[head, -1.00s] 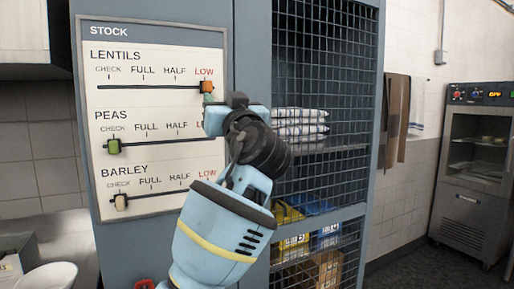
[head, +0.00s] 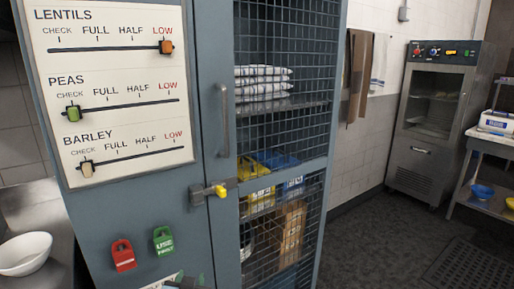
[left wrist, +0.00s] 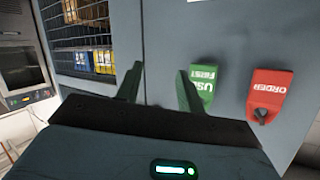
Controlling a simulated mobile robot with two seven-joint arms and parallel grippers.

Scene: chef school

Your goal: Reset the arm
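My left gripper (left wrist: 159,78) shows in the left wrist view with its two dark green fingers apart and nothing between them. It faces the grey-blue cabinet front (left wrist: 165,35). A green tag reading "USE FIRST" (left wrist: 203,83) is close to one fingertip in that view; I cannot tell whether they touch. A red "ORDER" tag (left wrist: 268,92) hangs to its right. In the head view, only a small part of my left arm or gripper shows at the bottom edge, below the green tag (head: 164,241) and red tag (head: 124,255). My right gripper is in neither view.
The stock board (head: 110,65) has an orange slider (head: 166,47) at LOW, and green (head: 73,114) and cream (head: 87,169) sliders at CHECK. A yellow latch (head: 219,190) sits on the mesh door. A white bowl (head: 25,254) stands left. Open floor lies right.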

